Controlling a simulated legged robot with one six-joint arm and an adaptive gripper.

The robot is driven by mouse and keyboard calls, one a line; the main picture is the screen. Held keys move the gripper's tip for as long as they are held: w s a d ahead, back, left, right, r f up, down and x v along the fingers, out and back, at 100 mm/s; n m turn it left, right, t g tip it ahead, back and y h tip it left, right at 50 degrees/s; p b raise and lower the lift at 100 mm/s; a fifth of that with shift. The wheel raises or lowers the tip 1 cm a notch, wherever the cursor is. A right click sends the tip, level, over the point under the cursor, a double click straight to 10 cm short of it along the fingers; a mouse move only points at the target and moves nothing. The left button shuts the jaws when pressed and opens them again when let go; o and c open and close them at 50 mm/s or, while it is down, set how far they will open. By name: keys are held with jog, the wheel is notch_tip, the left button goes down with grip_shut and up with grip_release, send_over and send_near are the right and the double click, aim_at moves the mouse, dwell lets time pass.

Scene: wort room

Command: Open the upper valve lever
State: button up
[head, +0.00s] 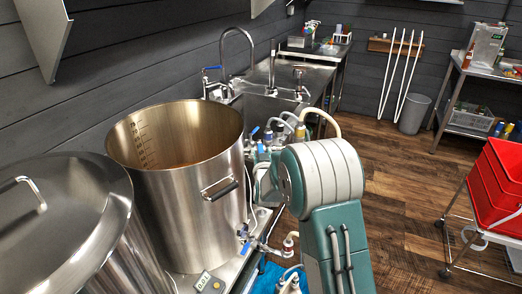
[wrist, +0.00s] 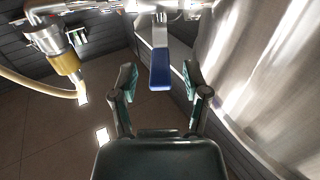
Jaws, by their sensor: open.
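A valve lever with a blue grip (wrist: 160,68) hangs from metal pipework (wrist: 165,5) at the top of the wrist view. My gripper (wrist: 160,76) is open, with one green-padded finger on each side of the blue grip's lower end. Gaps show between the grip and both fingers; I cannot tell how deep the grip sits between them. In the head view, my arm largely hides the gripper. Blue-handled fittings (head: 268,137) show just behind the arm, and a lower valve (head: 246,236) sits near the pot's base.
An open steel pot (head: 190,215) stands left of my arm; its wall (wrist: 250,60) fills the right of the wrist view. A yellow-collared hose fitting (wrist: 66,63) is at left. A lidded pot (head: 60,210) is nearer. Red bins (head: 495,185) stand right, with free floor between.

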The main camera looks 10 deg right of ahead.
jog(key=shift+w, duration=0.75)
grip_shut()
